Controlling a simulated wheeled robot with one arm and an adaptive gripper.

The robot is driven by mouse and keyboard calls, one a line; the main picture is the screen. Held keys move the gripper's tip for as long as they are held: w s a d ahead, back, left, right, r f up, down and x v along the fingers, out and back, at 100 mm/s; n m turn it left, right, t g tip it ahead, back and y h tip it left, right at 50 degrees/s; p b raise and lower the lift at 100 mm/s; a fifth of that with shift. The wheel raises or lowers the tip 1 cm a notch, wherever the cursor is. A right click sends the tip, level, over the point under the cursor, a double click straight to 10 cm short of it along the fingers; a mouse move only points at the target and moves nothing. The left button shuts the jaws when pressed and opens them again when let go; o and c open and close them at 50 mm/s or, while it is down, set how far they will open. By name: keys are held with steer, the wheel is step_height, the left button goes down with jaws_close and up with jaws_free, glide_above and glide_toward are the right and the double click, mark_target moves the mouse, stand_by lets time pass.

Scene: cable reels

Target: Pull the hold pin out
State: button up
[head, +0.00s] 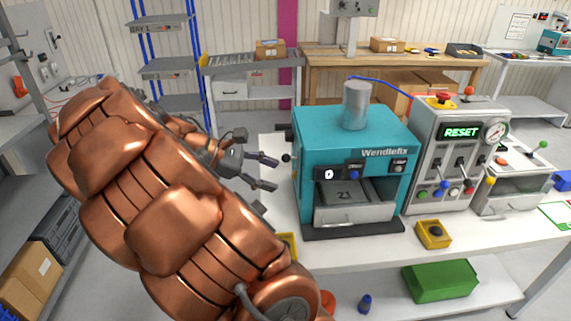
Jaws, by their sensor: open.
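A teal machine marked "Wendlefix" (360,137) stands on the white bench. A small dark knob (286,158) sticks out from its left side; it looks like the hold pin, but it is too small to be certain. My gripper (273,173) is just left of the machine, with its two dark fingers spread and pointing right. Nothing shows between the fingers. The upper fingertip is close to the knob, seemingly apart from it; the depth between them is hard to judge. My copper-coloured arm hides the bench's left part.
A grey control box (460,160) showing "RESET" stands right of the machine, with levers, buttons and a gauge. A green box (440,280) is on the lower shelf. Bare white bench (365,252) lies before the machine.

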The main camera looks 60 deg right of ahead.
steer(key=w+d+f+n+g+h+b, duration=0.25)
steer(key=w+d, duration=0.25)
steer(key=d, duration=0.3)
steer(key=n+h+b, duration=0.2)
steer(key=n+h, duration=0.1)
steer(key=n, duration=0.3)
glide_toward(285, 158)
steer(key=s+d+f, duration=0.1)
steer(key=d, duration=0.2)
steer(key=shift+g, duration=0.25)
steer(key=shift+p+x, duration=0.85)
steer(key=shift+x, duration=2.95)
steer(key=shift+f, duration=0.15)
steer(key=shift+c, duration=0.3)
jaws_close()
